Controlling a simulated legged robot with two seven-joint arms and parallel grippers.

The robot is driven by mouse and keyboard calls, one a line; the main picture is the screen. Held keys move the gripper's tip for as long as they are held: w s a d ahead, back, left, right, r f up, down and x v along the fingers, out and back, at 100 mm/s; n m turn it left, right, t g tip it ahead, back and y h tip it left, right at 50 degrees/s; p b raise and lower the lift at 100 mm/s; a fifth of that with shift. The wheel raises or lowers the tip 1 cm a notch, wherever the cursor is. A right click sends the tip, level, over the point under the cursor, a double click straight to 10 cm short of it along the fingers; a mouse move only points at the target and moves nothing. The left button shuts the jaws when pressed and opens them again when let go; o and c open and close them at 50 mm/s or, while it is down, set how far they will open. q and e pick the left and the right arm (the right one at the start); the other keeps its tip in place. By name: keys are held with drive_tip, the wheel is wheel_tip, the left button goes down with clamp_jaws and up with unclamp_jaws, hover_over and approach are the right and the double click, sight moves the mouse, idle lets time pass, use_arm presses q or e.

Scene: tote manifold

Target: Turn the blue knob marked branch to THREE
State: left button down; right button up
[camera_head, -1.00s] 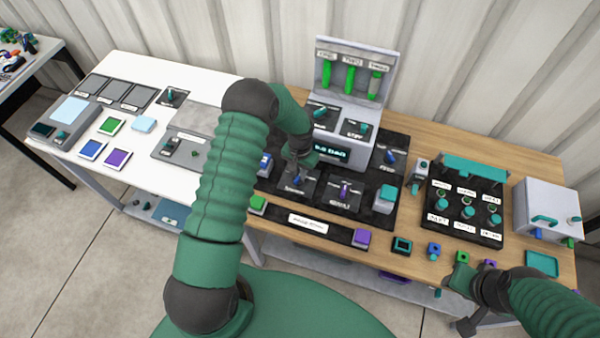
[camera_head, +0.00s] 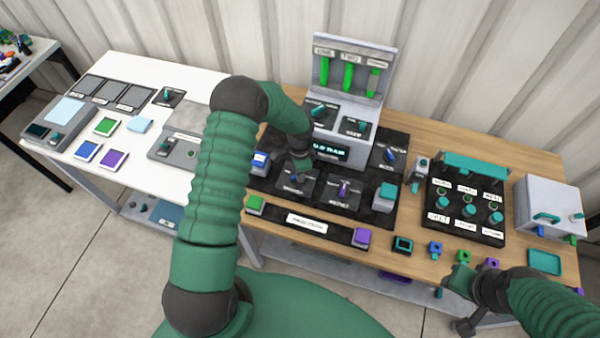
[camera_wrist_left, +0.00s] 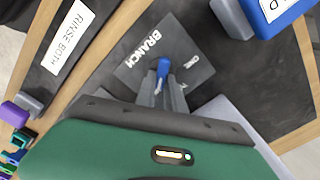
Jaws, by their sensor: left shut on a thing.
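The blue knob (camera_wrist_left: 163,68) sits on a dark square plate (camera_wrist_left: 143,65) lettered BRANCH in the left wrist view. A small ONE label shows on the plate to the right of the knob. My left gripper (camera_wrist_left: 162,88) is shut on the knob, one finger on each side. In the head view my left gripper (camera_head: 299,174) is over the branch plate (camera_head: 293,190) and hides most of the knob. The knob's pointer direction is hard to read. My right gripper (camera_head: 462,280) hangs by the table's front edge at the right, its jaw gap unclear.
A grey console (camera_head: 343,125) with green tubes stands behind my left gripper. A plate with a purple knob (camera_head: 344,188) is close on its right. A blue button (camera_head: 260,162) is close on its left. A panel of teal knobs (camera_head: 467,209) and a white box (camera_head: 551,205) stand farther right.

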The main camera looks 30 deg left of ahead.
use_arm(q)
drive_tip(key=shift+w+a+r+m, duration=0.1)
drive_tip(key=shift+w+r+m, duration=0.15)
drive_tip(key=shift+m, duration=0.15)
drive_tip(key=c, duration=1.5)
unclamp_jaws()
drive_tip(key=shift+o, duration=0.3)
drive_tip(key=shift+s+f, duration=0.15)
wheel_tip(320, 180, up, 17)
drive_tip(key=b, duration=0.2)
drive_tip(key=shift+f, duration=0.15)
